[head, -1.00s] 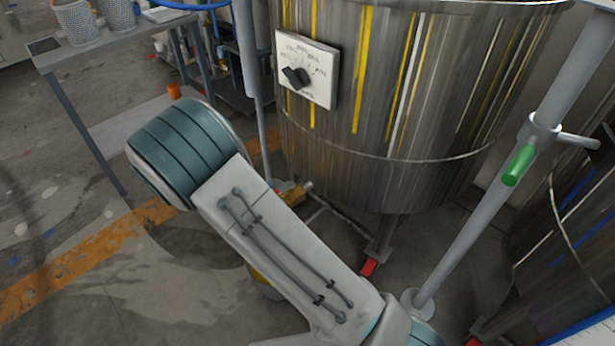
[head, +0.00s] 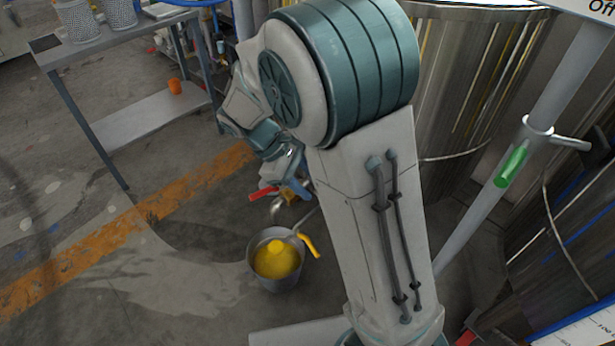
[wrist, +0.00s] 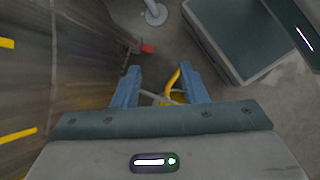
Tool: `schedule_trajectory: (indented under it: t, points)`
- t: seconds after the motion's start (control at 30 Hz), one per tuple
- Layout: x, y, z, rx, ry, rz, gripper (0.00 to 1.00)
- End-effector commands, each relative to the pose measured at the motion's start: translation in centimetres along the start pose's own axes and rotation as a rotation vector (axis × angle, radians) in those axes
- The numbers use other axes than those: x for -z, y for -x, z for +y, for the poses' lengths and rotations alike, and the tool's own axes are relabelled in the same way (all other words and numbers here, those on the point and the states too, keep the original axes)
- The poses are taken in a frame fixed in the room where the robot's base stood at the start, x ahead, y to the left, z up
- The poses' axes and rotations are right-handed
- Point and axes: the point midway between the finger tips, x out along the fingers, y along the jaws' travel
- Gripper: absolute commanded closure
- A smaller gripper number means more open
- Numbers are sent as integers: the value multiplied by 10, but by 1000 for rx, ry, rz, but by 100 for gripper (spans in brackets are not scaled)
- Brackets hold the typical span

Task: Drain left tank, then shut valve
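A yellow valve handle (head: 309,246) hangs slanted beside a grey bucket (head: 254,267). Yellow paint (head: 278,264) lies in the bucket, with a yellow raised part in its middle. My gripper (head: 280,191) is above the bucket, fingers apart. In the wrist view, the yellow handle (wrist: 172,80) shows between the spread blue fingers of my gripper (wrist: 158,72); contact cannot be told. The valve body is mostly hidden.
A metal table (head: 150,27) with patterned containers stands at upper left; an orange cup (head: 175,87) is on its lower shelf. A pole (head: 545,110) with a green handle (head: 511,167) stands right. Another tank (head: 575,225) is beyond it. Floor at left is clear.

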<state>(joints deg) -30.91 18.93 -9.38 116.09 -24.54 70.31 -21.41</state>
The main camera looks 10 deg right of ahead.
Motion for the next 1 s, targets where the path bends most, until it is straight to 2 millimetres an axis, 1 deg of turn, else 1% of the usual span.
schedule_trajectory:
  t: [0.13, 0.43, 0.47, 0.5, 0.57, 0.6, 0.67, 0.77, 0.9, 1.0]
  points:
    - [-6, 1, -1, 15, -26, 19, 61]
    - [-7, 1, -1, 17, -31, 23, 61]
    - [-7, 1, -1, 17, -31, 23, 70]
    - [-8, 1, -1, 18, -33, 25, 81]
    - [-11, 1, -1, 25, -46, 33, 97]
    - [-15, 1, -2, 34, -62, 44, 100]
    - [-23, 0, -3, 55, -102, 72, 100]
    - [-44, -1, -9, 106, -207, 143, 100]
    - [-77, -2, -23, 195, -410, 271, 100]
    - [-98, -3, -35, 251, -563, 357, 100]
